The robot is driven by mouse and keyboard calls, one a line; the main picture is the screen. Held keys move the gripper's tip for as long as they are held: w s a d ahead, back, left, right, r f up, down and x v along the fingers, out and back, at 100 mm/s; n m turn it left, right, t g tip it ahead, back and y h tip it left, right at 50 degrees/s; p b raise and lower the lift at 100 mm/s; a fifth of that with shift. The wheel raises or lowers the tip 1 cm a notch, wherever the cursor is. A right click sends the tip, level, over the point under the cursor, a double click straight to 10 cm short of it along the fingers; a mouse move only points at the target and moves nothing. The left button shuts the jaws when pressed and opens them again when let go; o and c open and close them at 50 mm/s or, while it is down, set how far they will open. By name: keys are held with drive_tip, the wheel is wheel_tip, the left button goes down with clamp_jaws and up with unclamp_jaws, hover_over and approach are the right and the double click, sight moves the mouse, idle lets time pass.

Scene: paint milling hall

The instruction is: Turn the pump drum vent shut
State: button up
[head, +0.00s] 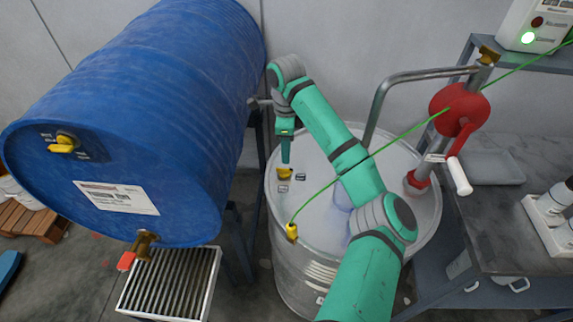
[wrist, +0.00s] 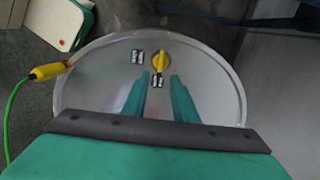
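The pump drum (head: 330,262) is the upright pale metal drum with the red hand pump (head: 459,108) on its lid. Its vent is a small yellow knob (head: 284,173) on the lid; the knob also shows in the wrist view (wrist: 160,60). There its grip runs up and down in the picture, towards a small label (wrist: 158,82). A second label (wrist: 138,57) lies to its left. My gripper (head: 286,160) points down over the knob. In the wrist view its two fingers (wrist: 161,77) are apart, with the knob just beyond the gap between them. Contact cannot be told.
A blue drum (head: 150,110) with its own yellow knob (head: 63,144) lies on a stand to the left. A yellow clamp (head: 291,232) with a green cable grips the lid rim. A grated tray (head: 170,285) stands front left; a workbench (head: 500,220) stands right.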

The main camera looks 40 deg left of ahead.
sight(286, 169)
wheel_tip(286, 169, down, 7)
idle(0.3)
clamp_jaws()
